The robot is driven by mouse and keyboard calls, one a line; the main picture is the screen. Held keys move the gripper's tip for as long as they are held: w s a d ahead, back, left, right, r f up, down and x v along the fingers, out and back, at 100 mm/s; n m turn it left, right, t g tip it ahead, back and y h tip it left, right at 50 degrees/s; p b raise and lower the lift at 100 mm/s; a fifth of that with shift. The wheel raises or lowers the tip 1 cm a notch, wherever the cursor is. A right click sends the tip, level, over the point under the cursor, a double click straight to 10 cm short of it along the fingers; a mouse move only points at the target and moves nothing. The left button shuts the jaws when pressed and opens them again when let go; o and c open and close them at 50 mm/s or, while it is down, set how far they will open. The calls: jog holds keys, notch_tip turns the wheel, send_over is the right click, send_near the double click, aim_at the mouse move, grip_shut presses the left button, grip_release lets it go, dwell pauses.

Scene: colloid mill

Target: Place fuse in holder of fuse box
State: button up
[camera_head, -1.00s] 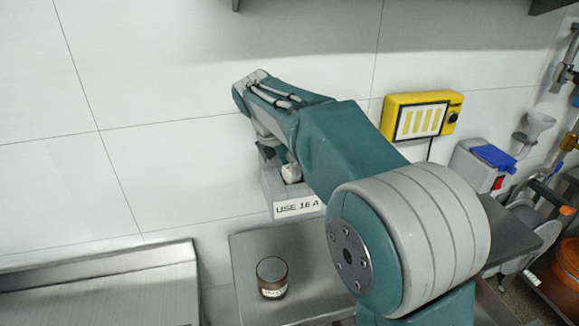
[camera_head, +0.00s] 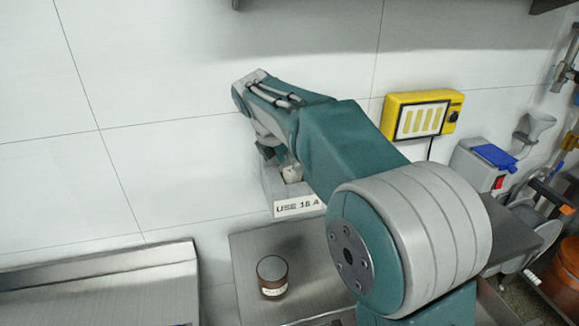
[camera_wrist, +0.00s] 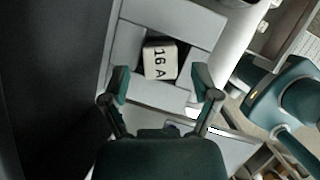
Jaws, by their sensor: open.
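The fuse (camera_wrist: 160,60) is a pale block marked "16 A". In the wrist view it sits in the dark square opening of the light grey fuse box (camera_wrist: 178,18); how deep it sits I cannot tell. In the head view the fuse box (camera_head: 268,186) stands against the wall with a "USE 16 A" label on its front, and the white fuse (camera_head: 291,174) shows partly at its top. My gripper (camera_wrist: 160,83) is open, its fingers spread left and right of the fuse, apart from it. In the head view my arm hides most of the gripper.
A brown jar (camera_head: 272,276) stands on the metal bench (camera_head: 320,283) in front of the fuse box. A yellow panel (camera_head: 421,116) is on the wall to the right. Machinery with a blue lid (camera_head: 494,157) stands further right. A metal tray (camera_head: 95,285) lies at the left.

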jog(key=v, duration=1.1)
jog(key=s+d+m+y, duration=0.1)
jog(key=s+d+m, duration=0.5)
jog(key=s+d, duration=0.1)
jog(key=s+d+f+m+t+y, duration=0.1)
jog(key=s+d+f+m, duration=0.3)
jog(key=s+f+m, duration=0.3)
jog(key=s+d+f+m+t+y, duration=0.1)
jog(key=s+d+f+m+t, duration=0.1)
jog(key=s+d+f+m, duration=0.2)
jog(key=s+f+m, duration=0.3)
jog(key=s+m, duration=0.4)
jog(key=s, duration=0.2)
jog(key=shift+s+m+y, duration=0.25)
jog(key=shift+m+y, duration=0.15)
jog(key=shift+f, duration=0.1)
